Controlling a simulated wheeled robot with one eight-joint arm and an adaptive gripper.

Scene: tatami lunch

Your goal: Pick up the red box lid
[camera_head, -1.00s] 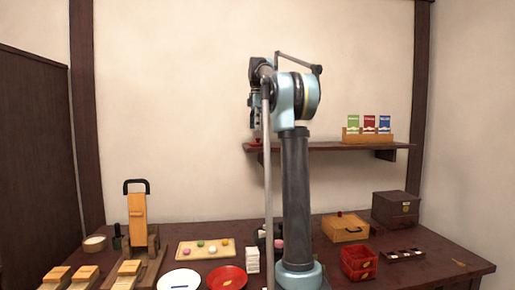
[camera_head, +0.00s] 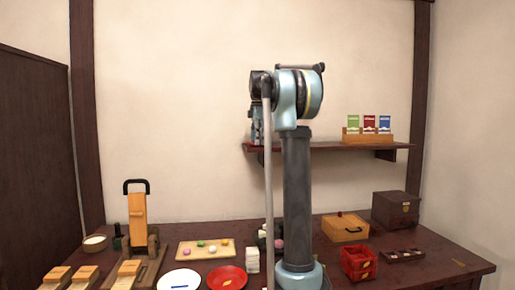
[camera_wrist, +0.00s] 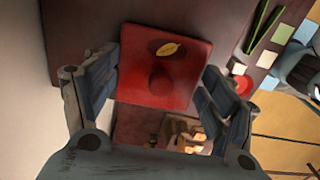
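The red box lid (camera_wrist: 136,58) is a red square with a round red knob and a yellow leaf mark. In the wrist view it lies between the spread fingers of my gripper (camera_wrist: 160,95). The fingers stand apart on either side of it, and I cannot tell whether either touches it. In the head view my gripper (camera_head: 257,139) hangs fingers-down at the left end of the wall shelf (camera_head: 335,147), where the lid is mostly hidden. A red box (camera_head: 358,265) with a yellow mark stands on the table below.
Several coloured packets (camera_head: 369,124) stand in a wooden holder at the shelf's right. The dark table (camera_head: 430,262) below holds a wooden box (camera_head: 345,228), a dark chest (camera_head: 396,208), a red plate (camera_head: 240,284) and a tray of sweets (camera_head: 189,256). The shelf's middle is clear.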

